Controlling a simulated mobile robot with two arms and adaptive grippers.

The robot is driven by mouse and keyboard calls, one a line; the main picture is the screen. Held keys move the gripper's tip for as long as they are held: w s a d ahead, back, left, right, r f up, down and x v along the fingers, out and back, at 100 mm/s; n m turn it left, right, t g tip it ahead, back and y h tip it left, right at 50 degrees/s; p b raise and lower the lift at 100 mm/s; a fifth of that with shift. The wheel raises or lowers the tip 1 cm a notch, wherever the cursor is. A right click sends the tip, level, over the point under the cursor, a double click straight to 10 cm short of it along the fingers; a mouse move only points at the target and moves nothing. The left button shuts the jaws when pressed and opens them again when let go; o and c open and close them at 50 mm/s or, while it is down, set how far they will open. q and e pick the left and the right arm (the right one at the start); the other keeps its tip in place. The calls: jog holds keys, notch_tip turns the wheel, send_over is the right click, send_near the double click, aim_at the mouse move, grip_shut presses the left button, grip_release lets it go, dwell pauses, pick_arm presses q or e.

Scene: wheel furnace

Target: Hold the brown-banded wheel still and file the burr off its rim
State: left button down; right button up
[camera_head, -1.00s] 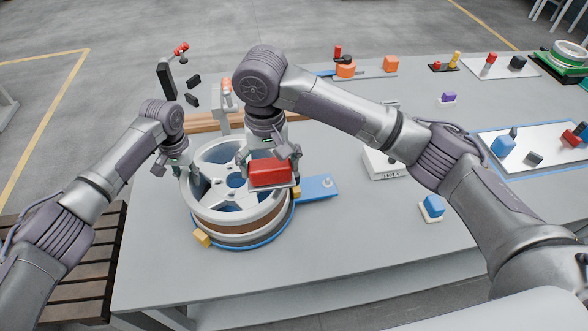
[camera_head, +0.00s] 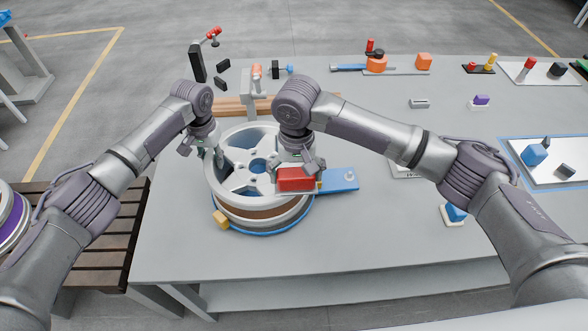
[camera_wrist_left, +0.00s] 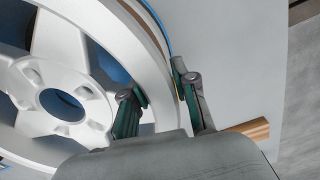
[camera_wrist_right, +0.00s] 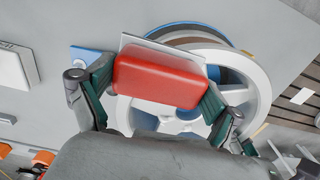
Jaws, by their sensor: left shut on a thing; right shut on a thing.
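The brown-banded wheel (camera_head: 262,212) lies flat on a blue round base (camera_head: 262,233), pale spokes upward. My left gripper (camera_head: 212,152) is shut on its left rim. In the left wrist view (camera_wrist_left: 160,92), one finger is inside the rim and one outside. My right gripper (camera_head: 298,170) is shut on the red block (camera_head: 297,181) of the file, a red grip with a flat grey plate (camera_wrist_right: 135,43) along one side. The file is at the wheel's right front rim; I cannot tell whether it touches. I cannot make out the burr.
A yellow block (camera_head: 220,218) sits at the base's front left, and a blue arm (camera_head: 340,181) reaches right from the base. A grey stand (camera_head: 257,92) rises behind the wheel. A blue-and-white piece (camera_head: 455,213) stands to the right. The front of the table is clear.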

pick_arm(q)
jog(key=shift+w+r, duration=0.1)
pick_arm(e)
jog(key=shift+w+d, duration=0.65)
jog(key=shift+w, duration=0.25)
jog(key=shift+w+d, duration=0.6)
jog(key=shift+w, duration=0.35)
jog(key=shift+w+d, duration=0.65)
jog(key=shift+w, duration=0.25)
pick_arm(q)
jog(key=shift+d, duration=0.1)
pick_arm(e)
jog(key=shift+s+a, duration=0.75)
jog(key=shift+s, duration=0.35)
jog(key=shift+s+a, duration=0.7)
jog(key=shift+s, duration=0.35)
jog(key=shift+s+a, duration=0.75)
jog(key=shift+s, duration=0.35)
jog(key=shift+w+r, duration=0.1)
jog(key=shift+r, duration=4)
pick_arm(q)
jog(key=c, duration=0.8)
grip_release()
pick_arm(e)
jog(key=shift+d, duration=0.1)
pick_arm(q)
jog(key=shift+r, duration=3.65)
